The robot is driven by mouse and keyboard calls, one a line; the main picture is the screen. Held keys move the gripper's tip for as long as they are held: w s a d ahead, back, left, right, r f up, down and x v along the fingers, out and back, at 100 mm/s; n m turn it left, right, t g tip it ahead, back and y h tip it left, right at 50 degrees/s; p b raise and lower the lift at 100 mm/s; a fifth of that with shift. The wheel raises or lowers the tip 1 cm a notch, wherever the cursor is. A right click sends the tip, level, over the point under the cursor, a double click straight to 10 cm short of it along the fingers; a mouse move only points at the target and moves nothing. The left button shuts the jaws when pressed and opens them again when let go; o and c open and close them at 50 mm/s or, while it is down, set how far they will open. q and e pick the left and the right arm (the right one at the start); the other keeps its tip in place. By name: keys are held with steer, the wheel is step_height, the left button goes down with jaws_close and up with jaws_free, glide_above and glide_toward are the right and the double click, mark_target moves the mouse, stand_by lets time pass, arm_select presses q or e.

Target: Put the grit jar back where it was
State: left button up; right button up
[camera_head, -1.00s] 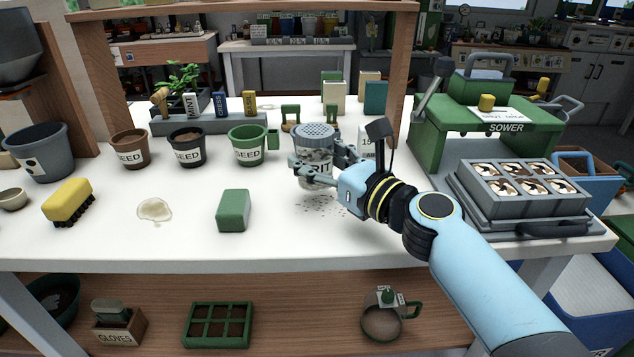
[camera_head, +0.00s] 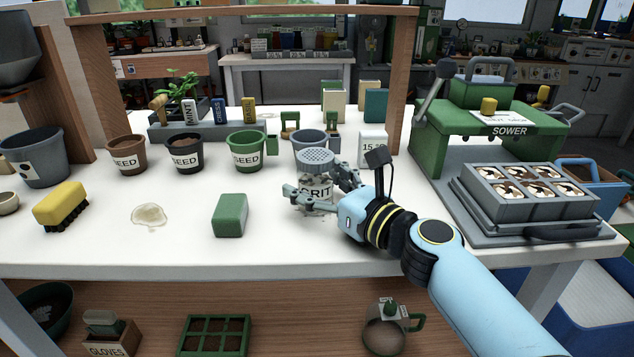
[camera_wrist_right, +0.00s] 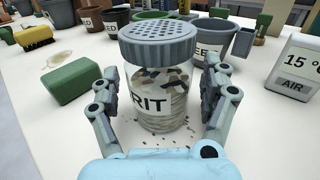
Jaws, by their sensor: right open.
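The grit jar (camera_head: 317,192) is clear, with a grey perforated lid and a label reading partly "GRIT". It stands upright on the white bench, with light and dark grit inside. It also shows large in the right wrist view (camera_wrist_right: 157,100). My right gripper (camera_head: 318,193) is open, its fingers on either side of the jar. In the wrist view, gaps show between the jar and the fingers of the gripper (camera_wrist_right: 163,88). The fingers hide part of the jar's lower body in the head view. My left gripper is not in view.
Grit crumbs lie around the jar's foot. Behind it stand a grey pot (camera_head: 309,146) and a white thermometer box (camera_head: 372,149). A green sponge block (camera_head: 229,215) lies to the left, beyond it a puddle (camera_head: 149,215) and a yellow brush (camera_head: 61,204). The sower (camera_head: 490,140) is at right.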

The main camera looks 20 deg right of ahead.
steer(key=shift+r, duration=0.3)
steer(key=v, duration=0.7)
steer(key=b+v, duration=0.1)
steer(key=v, duration=0.3)
steer(key=shift+f, duration=0.3)
steer(key=shift+s+d+r, duration=0.15)
steer(key=shift+s+d, duration=0.05)
steer(key=shift+s, duration=0.3)
